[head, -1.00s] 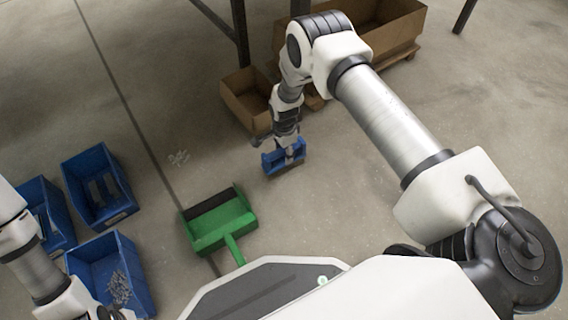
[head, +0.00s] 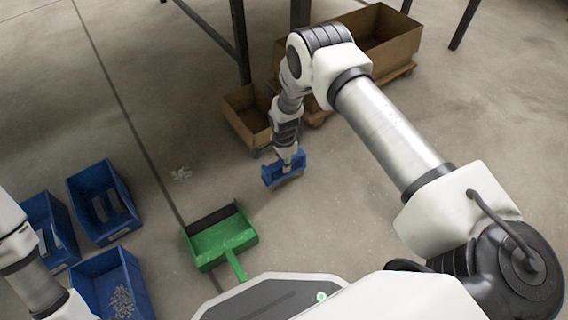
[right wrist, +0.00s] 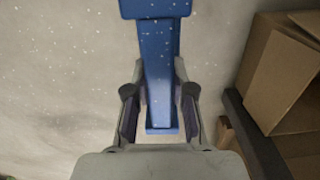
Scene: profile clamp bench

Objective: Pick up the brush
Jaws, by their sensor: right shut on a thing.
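The blue brush (head: 283,170) is in the grip of my right gripper (head: 290,152), over the floor to the right of the green dustpan. In the right wrist view the brush's blue handle (right wrist: 158,80) runs between the two fingers (right wrist: 158,110) of my right gripper, which is shut on it. The wider blue part lies beyond, at the top edge. Whether the brush touches the floor I cannot tell. My left arm shows at the lower left of the head view, but its gripper is out of the picture.
The green dustpan (head: 222,237) lies on the floor, with small white litter (head: 181,174) behind it. Blue bins (head: 102,203) stand at the left; one holds small pale parts (head: 122,301). Cardboard boxes (head: 246,117) and dark metal legs (head: 240,42) stand behind my right gripper.

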